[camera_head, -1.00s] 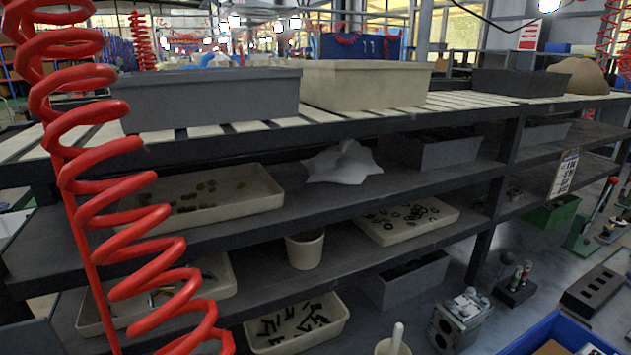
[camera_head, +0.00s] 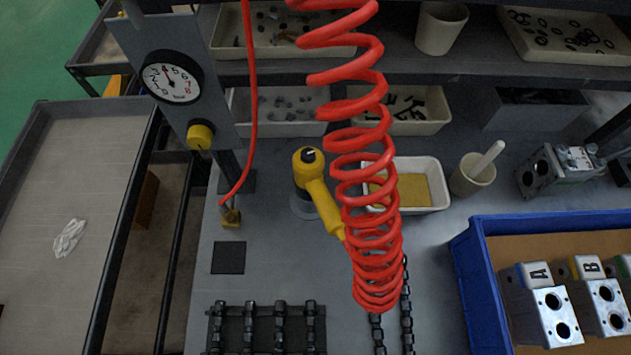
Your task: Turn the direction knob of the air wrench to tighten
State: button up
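The yellow air wrench (camera_head: 317,187) stands on the grey bench in the middle of the head view. Its head is at the upper left and its handle slants down to the right, where the red coiled hose partly covers it. A dark round knob with a light mark (camera_head: 309,155) sits on top of the head. The mark is too small for its setting to be read. My gripper is not in view.
A red coiled hose (camera_head: 352,110) hangs in front of the bench. A gauge post with a yellow knob (camera_head: 200,135) stands left. A blue crate (camera_head: 470,285) with valve blocks (camera_head: 552,315) is right.

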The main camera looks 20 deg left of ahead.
aim_at(308, 155)
jog(key=k+u, duration=0.1)
jog(key=k, duration=0.4)
jog(key=k+j, duration=0.25)
jog(key=k+j+u, duration=0.1)
jog(key=k+j, duration=0.15)
jog(key=j, duration=0.6)
jog(key=u, duration=0.05)
